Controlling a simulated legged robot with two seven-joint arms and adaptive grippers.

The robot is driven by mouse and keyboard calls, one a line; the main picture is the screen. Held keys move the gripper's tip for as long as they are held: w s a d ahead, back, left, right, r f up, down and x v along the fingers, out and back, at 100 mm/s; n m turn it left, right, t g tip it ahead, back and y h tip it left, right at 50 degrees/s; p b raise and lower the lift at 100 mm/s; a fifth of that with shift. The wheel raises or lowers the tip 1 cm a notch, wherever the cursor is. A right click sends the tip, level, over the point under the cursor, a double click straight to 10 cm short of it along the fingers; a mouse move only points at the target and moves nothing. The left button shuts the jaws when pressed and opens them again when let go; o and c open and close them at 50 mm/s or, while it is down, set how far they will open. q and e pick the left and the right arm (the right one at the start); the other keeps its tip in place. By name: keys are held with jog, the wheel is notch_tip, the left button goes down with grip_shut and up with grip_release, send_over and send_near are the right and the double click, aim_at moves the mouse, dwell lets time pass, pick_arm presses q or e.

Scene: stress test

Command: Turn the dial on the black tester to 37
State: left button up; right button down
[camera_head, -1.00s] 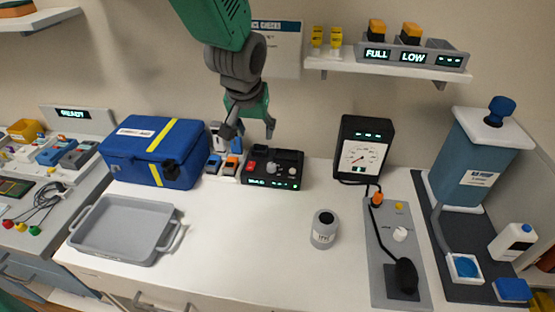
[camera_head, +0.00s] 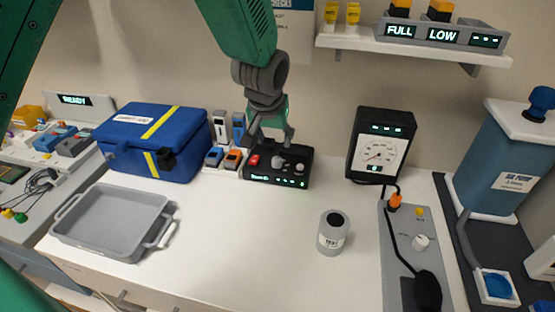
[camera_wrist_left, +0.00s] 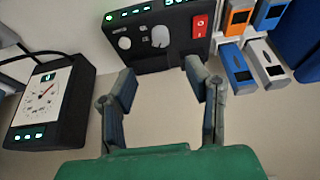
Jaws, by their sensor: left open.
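The black tester (camera_head: 262,175) stands at the back of the white counter, with a red switch (camera_head: 254,160), a grey dial (camera_head: 278,162), a smaller knob and a lit green display too small to read. My left gripper (camera_head: 268,139) is open and empty, pointing down just above and behind the tester's top face. In the left wrist view the tester (camera_wrist_left: 180,58) appears inverted at the top, and its grey dial (camera_wrist_left: 160,37) lies ahead of the gap between the open fingertips (camera_wrist_left: 161,78), apart from them. My right gripper is not in view.
Blue and orange devices (camera_head: 233,159) and a blue case (camera_head: 140,165) stand close left of the tester. A grey tray (camera_head: 82,241) is at front left, a grey jar (camera_head: 333,240) at front right, a black gauge box (camera_head: 398,122) at right. The counter before the tester is clear.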

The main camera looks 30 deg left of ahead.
aim_at(277, 159)
pick_arm(q)
jog(key=x, duration=1.1)
jog(key=shift+a, duration=0.3)
jog(key=shift+d, duration=0.2)
jog(key=shift+d+r, duration=0.1)
jog(key=shift+d, duration=0.1)
grip_shut()
